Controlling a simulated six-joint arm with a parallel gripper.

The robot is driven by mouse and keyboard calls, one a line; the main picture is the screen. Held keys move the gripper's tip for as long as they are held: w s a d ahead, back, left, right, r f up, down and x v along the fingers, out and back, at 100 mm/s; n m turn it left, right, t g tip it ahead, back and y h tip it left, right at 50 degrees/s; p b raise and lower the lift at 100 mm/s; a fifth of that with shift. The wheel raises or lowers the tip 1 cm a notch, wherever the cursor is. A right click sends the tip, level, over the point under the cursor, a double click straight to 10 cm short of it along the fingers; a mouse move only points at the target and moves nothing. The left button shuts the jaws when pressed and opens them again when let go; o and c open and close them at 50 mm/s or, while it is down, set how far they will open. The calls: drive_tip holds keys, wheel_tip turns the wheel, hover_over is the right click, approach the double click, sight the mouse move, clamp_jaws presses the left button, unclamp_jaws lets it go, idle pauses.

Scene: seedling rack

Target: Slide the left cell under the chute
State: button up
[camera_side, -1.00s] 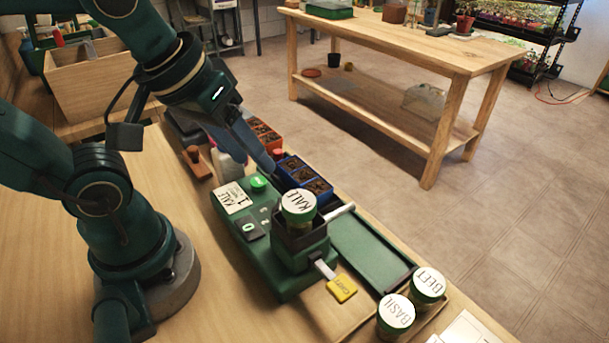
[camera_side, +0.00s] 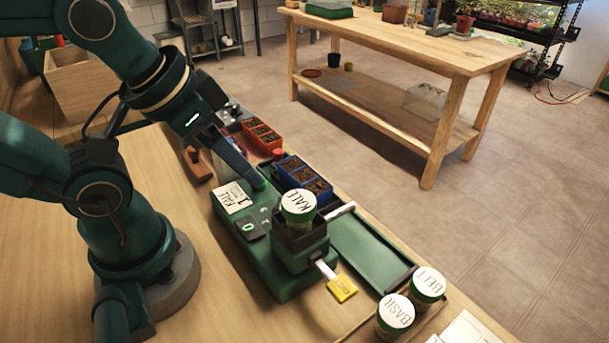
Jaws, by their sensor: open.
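A blue tray of soil-filled cells (camera_side: 279,175) sits at the back end of the green track (camera_side: 365,240), behind the seeder. Its left cell is at the far upper-left end. The green seeder (camera_side: 262,265) carries a dark hopper (camera_side: 298,240) with a jar lidded "KALE" (camera_side: 298,205) in it. The chute's outlet is hidden from this side. My gripper (camera_side: 258,182) is low over the seeder's back end, left of the blue tray and apart from it. Its tips cover the green button there; contact cannot be told. The gripper is open, and nothing shows in it.
A red knob (camera_side: 278,153) stands just behind the blue tray, with an orange-red tray (camera_side: 262,136) beyond. A white handle (camera_side: 340,211) juts out beside the hopper. A yellow tag (camera_side: 342,289) is in front. Jars lidded "BASIL" (camera_side: 396,312) and "BEET" (camera_side: 428,284) stand front right.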

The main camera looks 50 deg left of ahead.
drive_tip(key=shift+c, duration=0.8)
drive_tip(key=w+a+r+m, duration=0.1)
drive_tip(key=w+r+m, duration=0.3)
drive_tip(key=m, duration=0.2)
drive_tip(key=m+g, duration=0.3)
drive_tip(key=g, duration=0.3)
hover_over(278, 151)
wheel_tip(278, 151, down, 11)
drive_tip(key=shift+w+r, duration=0.1)
drive_tip(key=shift+f, duration=2.65)
